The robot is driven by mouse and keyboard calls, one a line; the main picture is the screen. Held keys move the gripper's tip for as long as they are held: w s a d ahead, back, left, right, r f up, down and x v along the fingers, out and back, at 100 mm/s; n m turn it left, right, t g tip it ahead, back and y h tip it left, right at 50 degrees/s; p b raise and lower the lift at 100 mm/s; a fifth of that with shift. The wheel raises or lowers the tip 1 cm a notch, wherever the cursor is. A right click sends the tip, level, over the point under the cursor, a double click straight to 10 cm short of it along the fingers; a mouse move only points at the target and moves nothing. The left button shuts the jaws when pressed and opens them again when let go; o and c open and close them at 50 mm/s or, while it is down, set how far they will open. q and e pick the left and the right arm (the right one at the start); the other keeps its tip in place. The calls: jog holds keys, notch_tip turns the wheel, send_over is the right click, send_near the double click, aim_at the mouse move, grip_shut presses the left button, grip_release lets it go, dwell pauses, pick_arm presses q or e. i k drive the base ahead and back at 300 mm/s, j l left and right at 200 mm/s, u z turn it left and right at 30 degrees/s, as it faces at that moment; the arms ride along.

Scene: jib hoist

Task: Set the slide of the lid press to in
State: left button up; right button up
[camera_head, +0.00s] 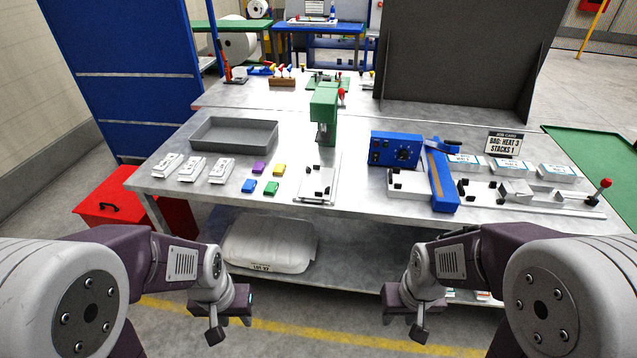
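The lid press (325,112) is a green upright stand with a red-knobbed lever, at the middle of the steel table. Its slide looks to be the pale metal plate (317,181) with small black parts, lying in front of the green stand, toward the table's front edge and clear of the press head. My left gripper (226,326) hangs low in front of the table, well apart from the slide. My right gripper (406,320) hangs likewise farther right. Neither visibly holds anything; their finger gaps are not clear.
The table (225,200) also bears a grey tray (234,134), white packs, several small coloured blocks, a blue heat unit (394,149) with a blue arm (440,182), and a rail fixture with a red-knobbed lever at right. A red bin (105,203) stands left. A white sack lies below.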

aim_at(317, 184)
jog(key=i+l+z, duration=0.15)
jog(key=i+l, duration=0.75)
